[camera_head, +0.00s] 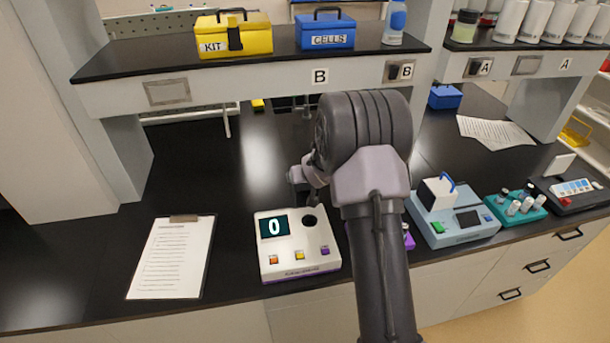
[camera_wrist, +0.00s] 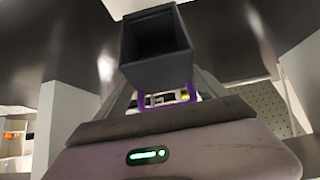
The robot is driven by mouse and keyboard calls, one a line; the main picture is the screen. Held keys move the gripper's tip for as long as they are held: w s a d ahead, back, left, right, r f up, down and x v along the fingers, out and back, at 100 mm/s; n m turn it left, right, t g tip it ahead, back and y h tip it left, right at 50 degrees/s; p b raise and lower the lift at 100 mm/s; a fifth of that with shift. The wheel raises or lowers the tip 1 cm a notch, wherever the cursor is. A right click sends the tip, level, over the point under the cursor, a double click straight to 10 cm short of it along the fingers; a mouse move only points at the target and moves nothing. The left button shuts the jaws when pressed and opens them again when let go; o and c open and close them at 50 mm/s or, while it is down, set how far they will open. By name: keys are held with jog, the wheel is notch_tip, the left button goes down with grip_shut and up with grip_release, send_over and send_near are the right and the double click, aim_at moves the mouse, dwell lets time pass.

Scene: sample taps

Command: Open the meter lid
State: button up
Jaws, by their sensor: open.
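A white and purple meter (camera_head: 285,258) stands near the front edge of the bench in the head view. Its dark display reads 0. A round dark opening or cap shows at its upper right, with several small buttons below. I cannot tell which one has the meter lid. My gripper (camera_wrist: 165,97) is open in the wrist view; a dark square hollow shape fills the area beyond it. In the head view my arm hides most of the gripper.
A clipboard (camera_head: 174,257) lies left of the meter. A teal vial rack (camera_head: 516,207) and a dark device (camera_head: 572,190) stand at the right. A shelf (camera_head: 250,70) with a yellow kit box (camera_head: 220,42) and a blue box (camera_head: 325,34) overhangs the bench. Bare bench lies behind the clipboard.

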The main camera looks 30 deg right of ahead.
jog(key=shift+a+r, duration=0.15)
jog(key=shift+s+r, duration=0.15)
jog(key=shift+r, duration=0.05)
jog(key=p+v, duration=0.3)
jog(key=v, duration=1.3)
jog(key=shift+s, duration=0.4)
jog(key=shift+a+r, duration=0.1)
jog(key=shift+c, duration=0.4)
